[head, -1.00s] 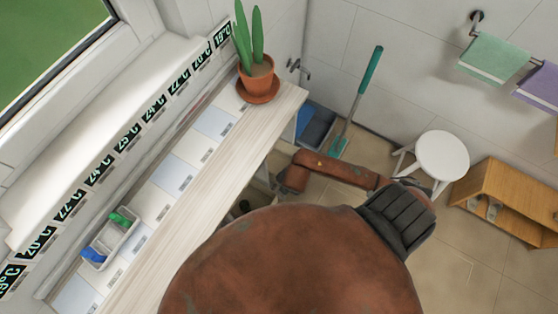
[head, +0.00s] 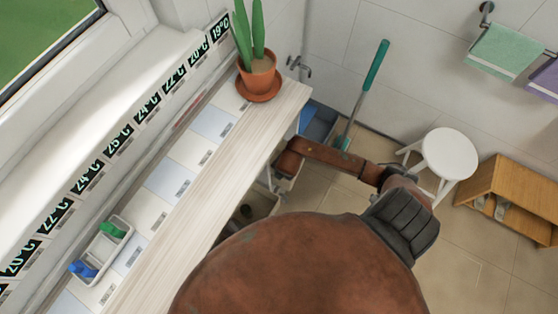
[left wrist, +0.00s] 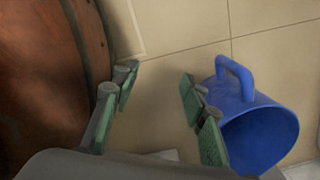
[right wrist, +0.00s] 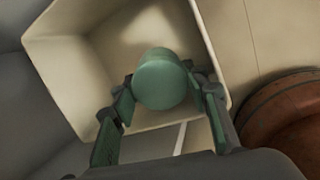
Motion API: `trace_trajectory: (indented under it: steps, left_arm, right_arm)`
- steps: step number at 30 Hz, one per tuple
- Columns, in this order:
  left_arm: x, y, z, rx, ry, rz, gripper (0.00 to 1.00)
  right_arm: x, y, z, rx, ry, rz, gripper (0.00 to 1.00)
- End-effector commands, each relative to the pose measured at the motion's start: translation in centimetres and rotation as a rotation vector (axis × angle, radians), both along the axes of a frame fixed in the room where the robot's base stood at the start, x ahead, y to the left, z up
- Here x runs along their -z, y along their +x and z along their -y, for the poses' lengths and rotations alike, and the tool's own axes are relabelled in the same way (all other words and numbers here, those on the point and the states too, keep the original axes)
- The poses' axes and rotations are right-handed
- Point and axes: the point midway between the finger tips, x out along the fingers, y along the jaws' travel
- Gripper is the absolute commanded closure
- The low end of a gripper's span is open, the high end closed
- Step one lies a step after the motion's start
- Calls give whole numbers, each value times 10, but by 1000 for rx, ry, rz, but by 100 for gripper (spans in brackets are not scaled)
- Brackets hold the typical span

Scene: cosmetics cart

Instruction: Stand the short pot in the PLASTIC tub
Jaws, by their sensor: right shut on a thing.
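In the right wrist view, a short round green pot (right wrist: 160,82) sits between the fingers of my right gripper (right wrist: 160,90), which is shut on it. The pot is in front of the opening of a cream, square-sided tub (right wrist: 75,45); whether it touches the tub's floor, I cannot tell. In the head view a pale tub (head: 265,203) shows under the counter edge, partly hidden. In the left wrist view my left gripper (left wrist: 160,84) is open and empty, with a blue jug (left wrist: 258,130) just right of its fingers. Neither gripper is clear in the head view.
A long pale counter (head: 215,165) runs along the wall, with a potted cactus (head: 257,75) at its far end. A small white holder (head: 108,250) carries green and blue items. A green-handled tool (head: 368,85), a white stool (head: 445,153) and a wooden shelf (head: 510,195) stand beyond.

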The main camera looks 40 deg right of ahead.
Motion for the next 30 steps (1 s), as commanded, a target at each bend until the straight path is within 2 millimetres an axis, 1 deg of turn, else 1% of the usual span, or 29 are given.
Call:
trace_trajectory:
  steps: [1,3,6,9,10,12,16,24,30]
  left_arm:
    - [5,2,0,-3,0,-2,60]
    - [3,20,1,-11,0,9,60]
    - [3,40,5,-20,-1,12,60]
    - [1,55,7,-28,-2,13,60]
    - [0,59,8,-29,-2,13,60]
    - [-3,66,9,-33,-2,12,60]
    - [-5,73,9,-35,-3,13,60]
    - [-6,74,10,-35,-3,14,60]
    - [-6,77,10,-36,-3,15,60]
  right_arm:
    - [9,5,3,2,6,-25,79]
    - [6,10,4,2,33,-95,79]
    - [5,16,5,3,77,-208,79]
    - [4,19,6,2,109,-294,79]
    - [10,15,6,0,107,-296,79]
    - [15,15,6,0,106,-289,79]
    - [17,16,6,0,104,-285,79]
    - [17,16,6,-1,103,-283,79]
    - [23,16,6,-1,103,-284,79]
